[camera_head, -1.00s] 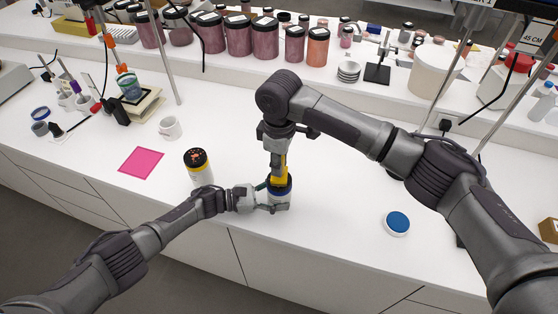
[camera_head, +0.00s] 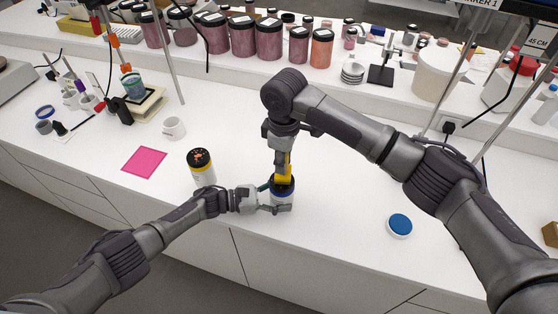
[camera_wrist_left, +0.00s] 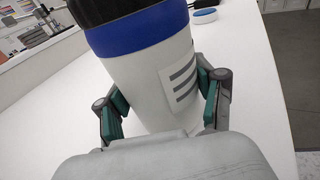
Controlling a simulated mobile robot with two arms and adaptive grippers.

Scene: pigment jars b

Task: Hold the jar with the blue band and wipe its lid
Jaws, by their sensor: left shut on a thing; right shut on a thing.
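The white jar with the blue band (camera_head: 283,196) stands upright near the front edge of the white bench; its band and label show large in the left wrist view (camera_wrist_left: 150,35). Its lid is dark; most of the top is hidden. My left gripper (camera_head: 272,197) is shut around the jar's body, with green-padded fingers on both sides in the wrist view (camera_wrist_left: 160,98). My right gripper (camera_head: 283,152) points down from above and is shut on a yellow wiping thing (camera_head: 285,170), whose lower end is at the lid. I cannot tell how firmly it touches.
A jar with a black, orange-speckled lid (camera_head: 201,166) stands just left of the held jar. A pink square (camera_head: 144,162) and a white mug (camera_head: 173,128) are further left. A blue-lidded container (camera_head: 399,226) is to the right. Bench around it is clear.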

